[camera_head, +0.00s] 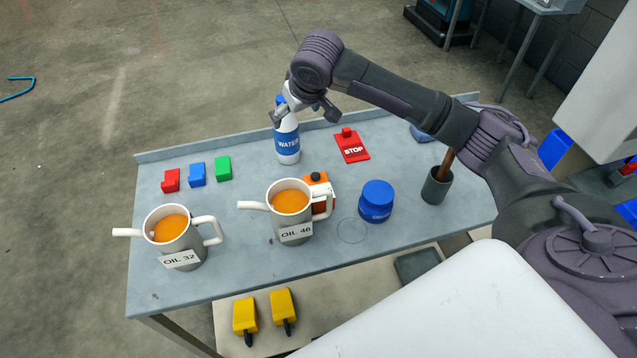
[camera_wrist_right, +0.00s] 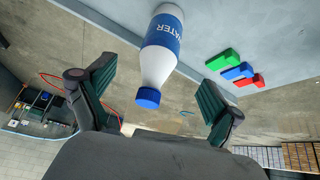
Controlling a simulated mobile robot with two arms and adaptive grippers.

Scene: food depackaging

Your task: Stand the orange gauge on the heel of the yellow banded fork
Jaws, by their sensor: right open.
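An orange object with a black knob (camera_head: 318,180), perhaps the gauge, stands on the table, partly hidden behind the OIL 46 jug (camera_head: 289,227). Two yellow blocks with black ends (camera_head: 245,316) (camera_head: 282,306) lie low at the front, below the tabletop. I cannot tell whether either is the banded fork, and I see no clear band or heel. My right gripper (camera_head: 303,112) is open at the upper part of a white water bottle (camera_head: 288,146). In the right wrist view the bottle (camera_wrist_right: 162,55) shows between the spread fingers (camera_wrist_right: 156,78). My left gripper is not in view.
The grey table (camera_head: 225,278) also carries the OIL 32 jug (camera_head: 178,238), small red, blue and green blocks (camera_head: 197,174), a red STOP piece (camera_head: 351,147), a blue jar (camera_head: 376,200) and a dark cup (camera_head: 437,186). The left front tabletop is clear.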

